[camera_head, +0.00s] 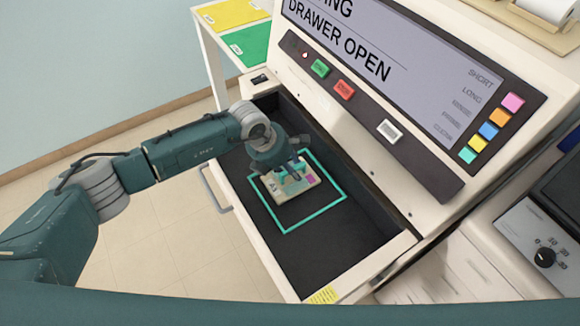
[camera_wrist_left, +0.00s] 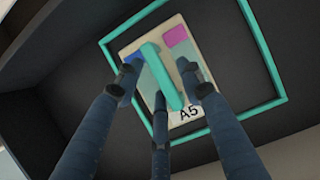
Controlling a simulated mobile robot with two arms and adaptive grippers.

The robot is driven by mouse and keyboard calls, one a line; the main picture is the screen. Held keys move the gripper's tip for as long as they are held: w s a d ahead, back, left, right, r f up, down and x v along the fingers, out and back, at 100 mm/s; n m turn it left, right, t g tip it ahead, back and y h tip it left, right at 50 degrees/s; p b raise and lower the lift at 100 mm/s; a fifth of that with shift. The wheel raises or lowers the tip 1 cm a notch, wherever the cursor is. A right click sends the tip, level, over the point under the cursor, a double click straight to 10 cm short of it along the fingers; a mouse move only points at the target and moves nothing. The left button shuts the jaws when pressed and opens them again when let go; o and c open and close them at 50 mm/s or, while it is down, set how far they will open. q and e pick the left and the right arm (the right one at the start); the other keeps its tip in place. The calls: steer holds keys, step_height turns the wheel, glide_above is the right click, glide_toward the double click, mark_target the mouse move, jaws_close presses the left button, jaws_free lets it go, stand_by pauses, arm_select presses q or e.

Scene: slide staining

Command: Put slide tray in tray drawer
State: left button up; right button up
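The slide tray (camera_head: 290,190) is a small beige plate with coloured patches, a teal handle bar and an "A5" label (camera_wrist_left: 189,113). It lies in the open tray drawer (camera_head: 345,245), inside the teal outline (camera_head: 327,209) on the dark drawer floor, towards the outline's left side. My left gripper (camera_head: 287,173) is over the tray. In the left wrist view its fingers (camera_wrist_left: 162,82) stand spread around the handle (camera_wrist_left: 160,75), with gaps beside it, so it looks open. The fingers hide part of the tray. My right gripper is not in view.
The stainer's screen (camera_head: 375,50) reads "DRAWER OPEN", above a button row. The drawer's front handle (camera_head: 214,190) is on its left side. A stand with yellow and green panels (camera_head: 248,45) is behind. A dial unit (camera_head: 543,245) is at right. Drawer floor beyond the outline is clear.

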arm_select(q)
steer(key=b+v, duration=0.1)
steer(key=v, duration=1.1)
steer(key=shift+w+r, duration=0.1)
